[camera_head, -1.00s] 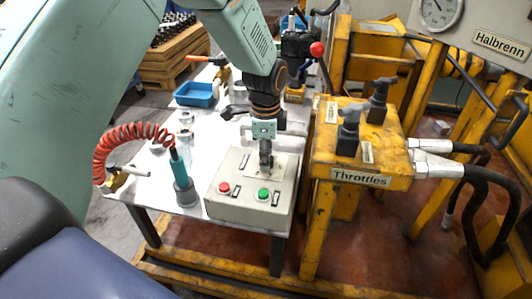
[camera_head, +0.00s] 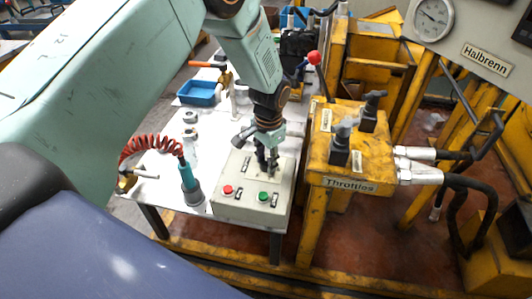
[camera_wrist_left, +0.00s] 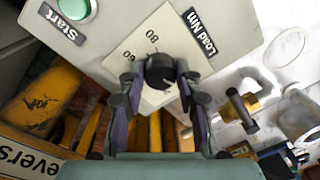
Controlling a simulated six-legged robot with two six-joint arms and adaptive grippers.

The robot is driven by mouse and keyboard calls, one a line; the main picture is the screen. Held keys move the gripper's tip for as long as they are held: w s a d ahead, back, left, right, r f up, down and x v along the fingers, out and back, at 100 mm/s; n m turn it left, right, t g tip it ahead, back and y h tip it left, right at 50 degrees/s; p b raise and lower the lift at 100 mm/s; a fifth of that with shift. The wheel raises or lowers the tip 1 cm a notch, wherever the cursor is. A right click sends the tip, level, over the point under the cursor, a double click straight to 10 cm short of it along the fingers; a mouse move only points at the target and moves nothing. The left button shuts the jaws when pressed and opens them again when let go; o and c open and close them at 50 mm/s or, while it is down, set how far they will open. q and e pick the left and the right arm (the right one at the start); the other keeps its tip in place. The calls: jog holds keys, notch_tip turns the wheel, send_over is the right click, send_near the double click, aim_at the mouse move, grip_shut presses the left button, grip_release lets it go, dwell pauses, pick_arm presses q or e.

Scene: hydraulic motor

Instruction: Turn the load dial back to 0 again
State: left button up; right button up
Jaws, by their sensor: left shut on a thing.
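The load dial is a black round knob (camera_wrist_left: 160,71) on a white scale plate with the numbers 60 and 80 showing, beside a "Load Nm" label (camera_wrist_left: 200,31). It sits on a pale grey control box (camera_head: 246,206). My left gripper (camera_head: 268,167) points down onto the box top. In the wrist view its two fingers (camera_wrist_left: 160,82) are closed around the knob's sides. In the head view the gripper hides the dial. The exact pointer reading cannot be told. My right gripper is in neither view.
The box carries a red button (camera_head: 228,190) and a green Start button (camera_head: 263,196). A teal tool (camera_head: 188,177) with a red coiled hose stands left of the box. The yellow Throttles block (camera_head: 345,150) with upright levers stands close on the right. A blue tray (camera_head: 200,92) lies behind.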

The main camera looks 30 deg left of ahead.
pick_arm(q)
jog(key=shift+s+f+n+p, duration=0.2)
jog(key=shift+n+p, duration=0.25)
jog(key=shift+n, duration=0.65)
jog(key=o, duration=1.1)
jog(key=shift+w, duration=0.1)
jog(key=shift+o, duration=0.2)
jog(key=shift+r, duration=0.1)
jog(key=shift+r, duration=0.15)
notch_tip(320, 180, up, 12)
jog(key=shift+d, duration=0.35)
jog(key=shift+f, duration=0.2)
